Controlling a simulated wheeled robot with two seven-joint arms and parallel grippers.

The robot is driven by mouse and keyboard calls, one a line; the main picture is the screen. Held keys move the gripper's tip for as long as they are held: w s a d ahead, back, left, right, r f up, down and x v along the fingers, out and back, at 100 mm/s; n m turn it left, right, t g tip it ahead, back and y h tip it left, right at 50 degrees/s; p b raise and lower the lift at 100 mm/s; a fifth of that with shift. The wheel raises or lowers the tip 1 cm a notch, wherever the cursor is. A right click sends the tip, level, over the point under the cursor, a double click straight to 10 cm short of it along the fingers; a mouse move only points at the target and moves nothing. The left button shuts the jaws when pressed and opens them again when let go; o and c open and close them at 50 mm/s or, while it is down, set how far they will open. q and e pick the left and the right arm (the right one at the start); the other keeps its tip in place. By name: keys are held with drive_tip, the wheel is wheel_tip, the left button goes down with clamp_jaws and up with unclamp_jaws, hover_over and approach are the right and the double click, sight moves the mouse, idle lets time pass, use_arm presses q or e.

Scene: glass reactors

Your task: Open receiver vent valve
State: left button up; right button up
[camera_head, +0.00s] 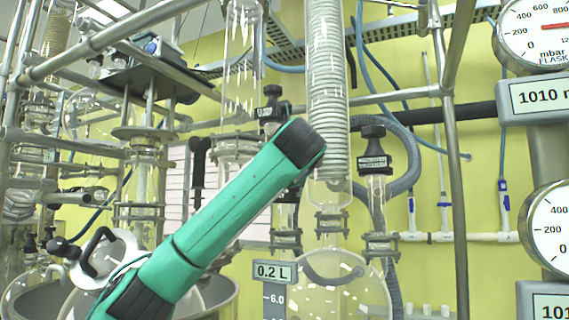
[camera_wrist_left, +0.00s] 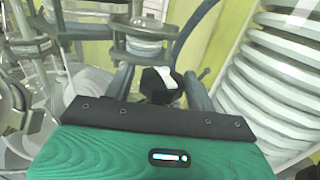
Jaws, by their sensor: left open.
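My left arm, green with a black end (camera_head: 300,145), reaches up from the lower left. In the left wrist view my left gripper (camera_wrist_left: 157,76) is open, its two grey fingers either side of a black valve knob (camera_wrist_left: 158,92) with a white mark. I cannot tell whether they touch it. In the head view a black valve knob (camera_head: 272,91) with a small label stands just beyond the gripper, left of the coiled condenser. Another black knob (camera_head: 373,131) with a label stands right of the coil. Both labels are too small to read. My right gripper is not in view.
The coiled glass condenser (camera_head: 327,80) stands close to the gripper and also shows at the right of the wrist view (camera_wrist_left: 275,85). A round glass flask (camera_head: 335,290) hangs below. Metal frame poles (camera_head: 452,150), hoses and gauges (camera_head: 540,30) crowd the right.

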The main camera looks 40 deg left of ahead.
use_arm(q)
drive_tip(key=shift+s+d+f+b, duration=0.2)
drive_tip(key=shift+d+f+b, duration=0.1)
drive_tip(key=shift+d+b, duration=0.25)
drive_tip(key=b+v, duration=0.2)
drive_tip(key=v, duration=0.4)
drive_tip(key=shift+s+d+r, duration=0.15)
drive_tip(key=shift+s+r, duration=0.1)
